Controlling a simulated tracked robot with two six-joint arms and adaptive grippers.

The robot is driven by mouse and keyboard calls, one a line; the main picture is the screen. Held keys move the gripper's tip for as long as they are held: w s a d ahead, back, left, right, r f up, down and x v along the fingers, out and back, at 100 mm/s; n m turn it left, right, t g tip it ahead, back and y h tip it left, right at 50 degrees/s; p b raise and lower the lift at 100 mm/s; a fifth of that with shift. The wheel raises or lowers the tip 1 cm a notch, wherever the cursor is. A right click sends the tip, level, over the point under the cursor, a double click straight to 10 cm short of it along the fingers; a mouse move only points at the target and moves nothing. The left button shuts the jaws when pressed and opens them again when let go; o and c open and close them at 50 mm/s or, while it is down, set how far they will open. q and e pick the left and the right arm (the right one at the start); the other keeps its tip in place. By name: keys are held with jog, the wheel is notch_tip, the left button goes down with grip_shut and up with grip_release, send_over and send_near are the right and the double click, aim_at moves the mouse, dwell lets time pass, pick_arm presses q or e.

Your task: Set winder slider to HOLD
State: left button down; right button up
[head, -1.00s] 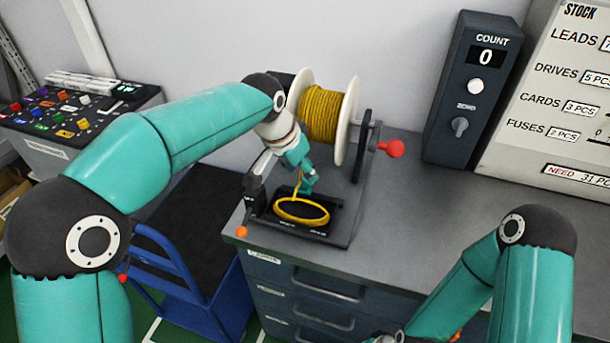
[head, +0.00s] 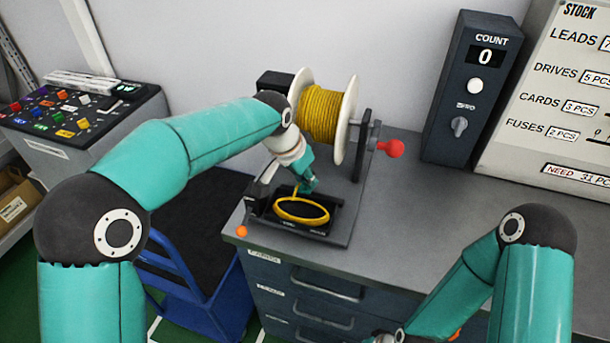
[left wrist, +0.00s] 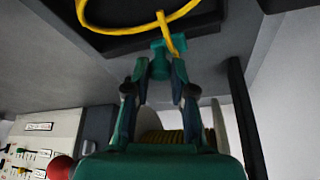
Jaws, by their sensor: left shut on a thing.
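The winder stands on the grey bench, with a white-flanged spool of yellow wire (head: 324,113), a red crank knob (head: 390,148) and a dark base plate (head: 341,226). A yellow wire loop (head: 281,217) lies at the front tray. An orange ball knob (head: 241,231) sits at the base's front left corner. My left gripper (left wrist: 160,75) is shut on a small teal piece (left wrist: 160,52) over the tray's back edge. The yellow wire's end runs to this piece. I cannot tell if it is the slider. Any slider labels are unreadable. My right gripper is outside the frames.
The count box (head: 468,90) reads 0, beside the stock board (head: 548,120) at the right. A switch panel (head: 75,118) stands at the left, with a blue cart (head: 180,275) between. The bench right of the winder is clear.

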pick_arm(q)
jog(key=shift+s+d, duration=0.3)
jog(key=shift+d, duration=0.65)
jog(key=shift+s+d, duration=0.3)
jog(key=shift+d, duration=0.6)
jog(key=shift+a, duration=0.1)
jog(key=c, duration=1)
grip_release()
jog(key=shift+r, duration=0.1)
jog(key=v, duration=1.2)
jog(key=shift+a, duration=0.15)
